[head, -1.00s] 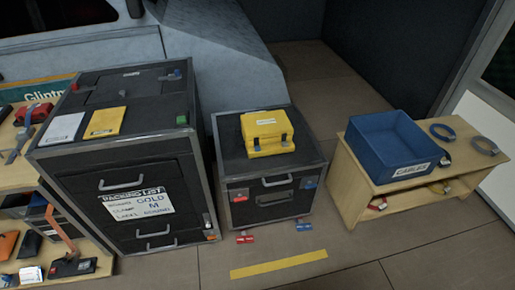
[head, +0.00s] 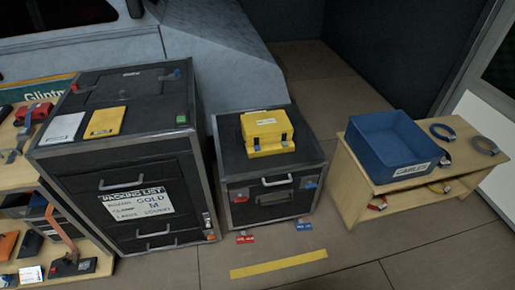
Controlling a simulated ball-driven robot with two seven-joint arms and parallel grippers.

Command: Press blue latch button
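A small blue block (head: 310,184) sits on the front of the low black case (head: 228,172), right of its handle. A red block (head: 240,195) sits left of the handle. Another small blue piece (head: 177,73) shows at the back right of the tall black cabinet's top (head: 140,135). I cannot tell which blue piece is the latch button. A yellow case (head: 264,124) with two dark latches sits shut on the low case. Neither of my grippers is in view.
A green block (head: 181,119) is on the tall cabinet's right edge, with a packing list (head: 137,200) on its front. A blue cable bin (head: 385,143) stands on a wooden shelf (head: 360,192) at right. The floor around a yellow stripe (head: 279,263) is mostly clear.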

